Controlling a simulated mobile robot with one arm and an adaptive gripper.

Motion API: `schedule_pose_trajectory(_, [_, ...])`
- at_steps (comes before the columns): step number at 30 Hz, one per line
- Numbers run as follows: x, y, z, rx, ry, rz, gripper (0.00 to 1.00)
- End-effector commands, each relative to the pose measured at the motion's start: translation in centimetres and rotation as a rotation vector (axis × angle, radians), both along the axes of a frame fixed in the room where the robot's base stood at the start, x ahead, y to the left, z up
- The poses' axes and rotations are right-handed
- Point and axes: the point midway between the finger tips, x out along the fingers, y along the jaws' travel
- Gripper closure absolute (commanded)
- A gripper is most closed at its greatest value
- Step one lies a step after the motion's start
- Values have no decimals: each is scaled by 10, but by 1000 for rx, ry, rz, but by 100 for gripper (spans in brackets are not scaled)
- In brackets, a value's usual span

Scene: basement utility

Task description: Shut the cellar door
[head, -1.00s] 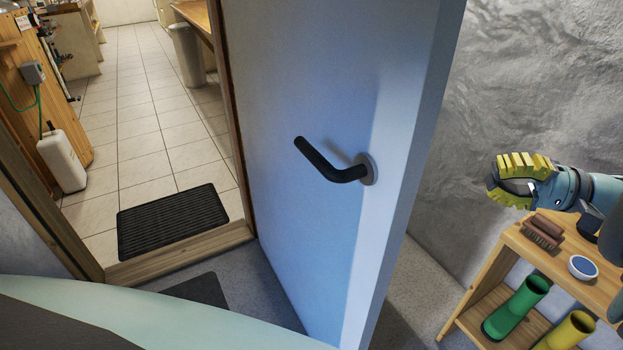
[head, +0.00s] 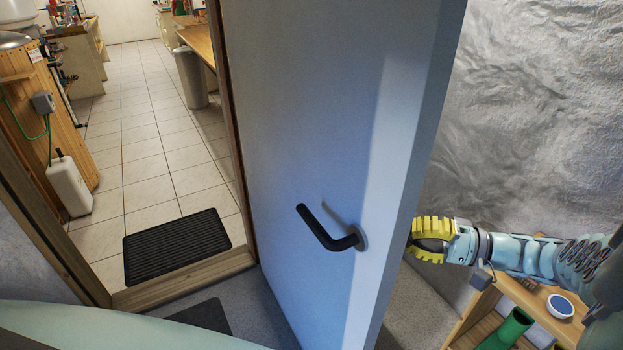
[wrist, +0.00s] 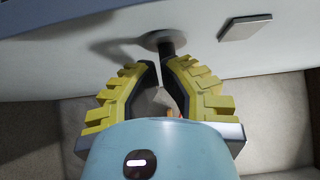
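The cellar door (head: 330,120) is a pale blue-white panel standing open, swung toward me. A dark lever handle (head: 328,228) sits on its near face. My gripper (head: 418,242), with yellow ribbed fingers, is at the right, behind the door's free edge, which partly hides the fingertips in the head view. In the wrist view the fingertips (wrist: 159,64) point at the door's other face (wrist: 90,45), close to a dark round handle mount (wrist: 160,40). The tips are close together; whether they touch the door or handle is unclear.
The open doorway at left has a wooden sill (head: 185,280), a black mat (head: 177,246) and a tiled floor (head: 150,160) beyond. A wooden shelf (head: 515,300) with a blue-topped tin (head: 560,306) and a green boot (head: 512,325) stands below my arm. A rough grey wall (head: 540,100) is at right.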

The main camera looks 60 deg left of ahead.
Motion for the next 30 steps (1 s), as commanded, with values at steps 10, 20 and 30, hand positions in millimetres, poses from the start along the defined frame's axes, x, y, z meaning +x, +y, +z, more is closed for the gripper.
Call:
schedule_pose_trajectory(10, [-29,1,2,-1,2,-5,100])
schedule_pose_trajectory(20, [-31,1,0,-2,-1,-6,100])
schedule_pose_trajectory(30, [-39,3,3,1,1,-28,100])
